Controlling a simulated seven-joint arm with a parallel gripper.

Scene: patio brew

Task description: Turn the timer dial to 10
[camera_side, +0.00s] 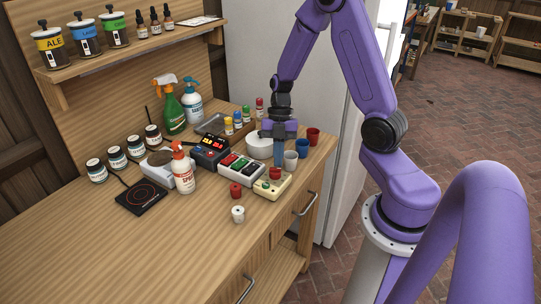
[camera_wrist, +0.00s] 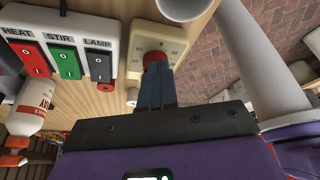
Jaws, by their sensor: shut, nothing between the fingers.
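The timer is a cream box (camera_side: 265,192) at the front right of the counter, with a red dial (camera_side: 275,173) on top. In the wrist view the timer box (camera_wrist: 138,43) is at top centre, with printed marks around the red dial (camera_wrist: 154,58). The marks are too small to read surely, and the dial's setting is hidden. My gripper (camera_side: 278,164) is shut and points down at the dial. In the wrist view its fingertips (camera_wrist: 157,72) cover the dial's near part. I cannot tell whether they touch it.
A switch box (camera_side: 242,170) marked HEAT, STIR and LAMP stands just left of the timer. A pale cup (camera_side: 290,161), a blue cup (camera_side: 303,147) and a red cup (camera_side: 313,136) stand close on the right. A white bowl (camera_side: 259,147) is behind. The front left counter is clear.

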